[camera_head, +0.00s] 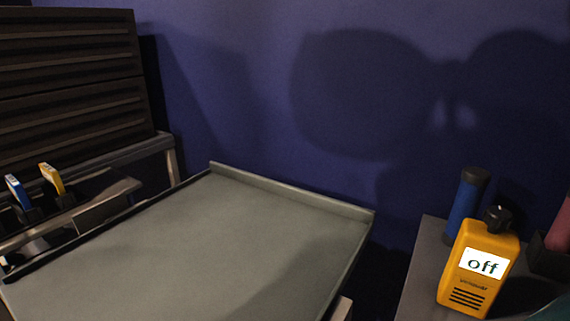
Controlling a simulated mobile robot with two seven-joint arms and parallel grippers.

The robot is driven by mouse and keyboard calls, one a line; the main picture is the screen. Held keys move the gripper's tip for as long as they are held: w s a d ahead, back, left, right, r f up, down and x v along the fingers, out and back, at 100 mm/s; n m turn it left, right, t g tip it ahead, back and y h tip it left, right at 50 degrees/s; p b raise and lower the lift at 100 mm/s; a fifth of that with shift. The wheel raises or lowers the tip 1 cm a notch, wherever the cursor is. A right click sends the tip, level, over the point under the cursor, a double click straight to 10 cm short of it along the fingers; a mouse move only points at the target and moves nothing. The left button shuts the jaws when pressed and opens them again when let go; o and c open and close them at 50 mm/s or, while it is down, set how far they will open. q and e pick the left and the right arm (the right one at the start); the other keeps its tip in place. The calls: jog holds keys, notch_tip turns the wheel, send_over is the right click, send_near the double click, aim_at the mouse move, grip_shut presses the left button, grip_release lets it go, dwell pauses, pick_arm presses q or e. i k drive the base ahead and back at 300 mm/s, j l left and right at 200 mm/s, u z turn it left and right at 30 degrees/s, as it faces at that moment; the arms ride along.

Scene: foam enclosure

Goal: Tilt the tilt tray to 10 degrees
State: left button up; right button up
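A flat grey-green tray (215,245), which looks like the tilt tray, fills the lower middle of the head view. It has a raised lip along its far edge. Its near part runs out of the picture at the bottom, and I cannot read its tilt angle from this view. Neither of my grippers shows in the picture.
A dark surface (418,265) at right holds a yellow device (481,267) reading "off" and a blue cylinder (464,208). Blue (19,191) and yellow (52,179) handled items stand at left. Dark ribbed foam panels (70,80) and a blue wall (270,80) stand behind.

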aim_at(224, 242)
jog(key=k+j, duration=0.8)
